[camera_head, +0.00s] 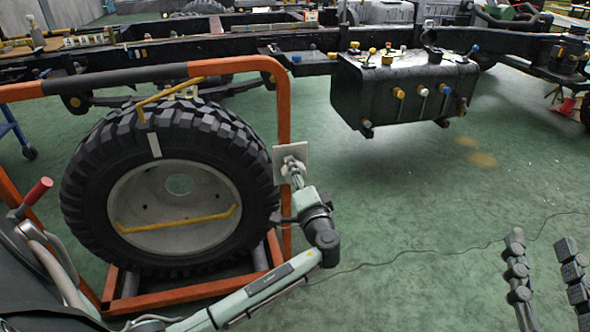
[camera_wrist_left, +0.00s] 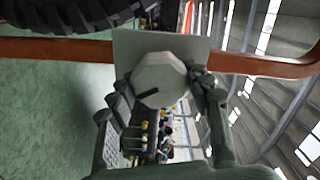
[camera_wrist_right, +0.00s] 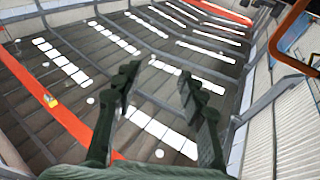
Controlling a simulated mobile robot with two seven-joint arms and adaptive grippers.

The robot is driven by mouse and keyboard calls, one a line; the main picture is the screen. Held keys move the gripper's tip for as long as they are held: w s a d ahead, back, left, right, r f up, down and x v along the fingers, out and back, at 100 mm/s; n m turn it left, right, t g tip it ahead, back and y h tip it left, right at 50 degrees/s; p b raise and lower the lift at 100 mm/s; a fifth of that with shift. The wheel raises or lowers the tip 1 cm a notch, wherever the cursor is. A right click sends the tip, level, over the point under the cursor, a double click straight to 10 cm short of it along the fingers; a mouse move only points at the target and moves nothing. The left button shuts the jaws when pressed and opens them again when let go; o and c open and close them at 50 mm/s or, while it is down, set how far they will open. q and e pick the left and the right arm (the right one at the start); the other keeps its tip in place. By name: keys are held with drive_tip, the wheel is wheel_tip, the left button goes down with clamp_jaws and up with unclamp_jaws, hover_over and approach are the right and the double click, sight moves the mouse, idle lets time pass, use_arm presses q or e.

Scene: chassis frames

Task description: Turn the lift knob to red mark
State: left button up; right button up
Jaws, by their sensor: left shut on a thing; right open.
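The knob (camera_wrist_left: 160,80) is pale and faceted, with a dark pointer line toward its lower left in the left wrist view. It sits on a light square plate (camera_wrist_left: 128,48), which also shows in the head view (camera_head: 283,153) at the right post of the orange frame. My left gripper (camera_head: 294,170) is shut on the knob, one finger on each side. In the head view the gripper mostly hides the knob. I cannot make out a red mark. My right gripper (camera_head: 545,250) is open and empty at the lower right, and its fingers show apart in the right wrist view (camera_wrist_right: 158,85).
The orange frame (camera_head: 284,100) holds a large tyre (camera_head: 85,185) left of the plate. A black chassis with a tank (camera_head: 385,105) and coloured caps stands behind. A red-handled lever (camera_head: 38,191) is at far left. Green floor (camera_head: 430,200) is open at right; a thin cable crosses it.

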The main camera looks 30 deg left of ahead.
use_arm(q)
drive_tip(key=shift+m, duration=0.3)
use_arm(e)
drive_tip(key=shift+w+d+f+g+h, duration=0.15)
drive_tip(key=shift+f+g, duration=0.05)
drive_tip(key=shift+f, duration=0.3)
drive_tip(key=shift+w+d+f+g+h, duration=0.15)
drive_tip(key=shift+f+g, duration=0.05)
drive_tip(key=shift+f, duration=0.25)
use_arm(q)
drive_tip(key=o, duration=1.2)
drive_tip(key=v, duration=1.2)
